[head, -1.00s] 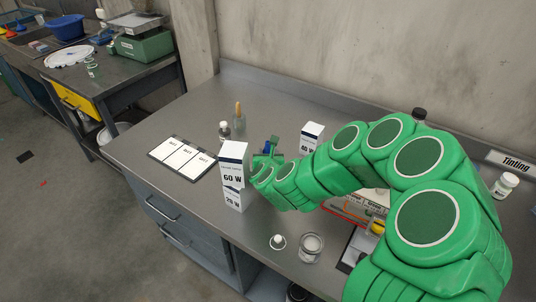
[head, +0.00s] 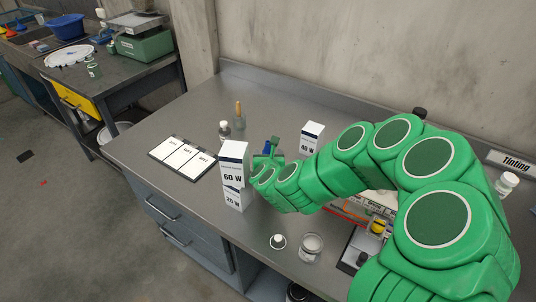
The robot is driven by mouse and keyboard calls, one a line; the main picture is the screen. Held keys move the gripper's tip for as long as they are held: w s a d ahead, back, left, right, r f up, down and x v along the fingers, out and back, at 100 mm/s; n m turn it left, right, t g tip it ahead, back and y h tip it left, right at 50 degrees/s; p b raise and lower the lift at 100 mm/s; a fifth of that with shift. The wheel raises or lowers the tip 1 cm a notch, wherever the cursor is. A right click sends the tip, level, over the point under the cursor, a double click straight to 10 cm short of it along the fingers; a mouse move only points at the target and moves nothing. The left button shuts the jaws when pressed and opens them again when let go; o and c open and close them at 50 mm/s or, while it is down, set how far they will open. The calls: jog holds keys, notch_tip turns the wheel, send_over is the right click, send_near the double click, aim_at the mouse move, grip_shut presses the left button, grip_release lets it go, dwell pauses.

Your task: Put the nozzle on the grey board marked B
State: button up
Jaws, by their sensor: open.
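My gripper (head: 268,152) is at the end of my green arm, behind and to the right of the stacked white boxes, the upper one marked 60 W (head: 233,164) and the lower one 20 W (head: 233,199). The wrist and the boxes hide most of it, but it is open. A small blue thing shows beside the fingers; I cannot tell whether it is the nozzle or whether it touches them. I cannot pick out the nozzle for sure. A dark flat board (head: 156,153) with several white cards lies at the bench's left; no B is readable on it.
A box marked 40 W (head: 311,138) stands behind my arm. A dropper bottle (head: 239,116) and a small dark-capped bottle (head: 224,131) stand left of it. A glass jar (head: 310,246) and a white-capped item (head: 278,241) are near the front edge.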

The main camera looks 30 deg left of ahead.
jog(key=shift+v, duration=0.8)
jog(key=shift+s+r, duration=0.2)
jog(key=shift+r, duration=0.1)
notch_tip(320, 180, up, 7)
jog(key=shift+f, duration=0.2)
jog(key=shift+r, duration=0.1)
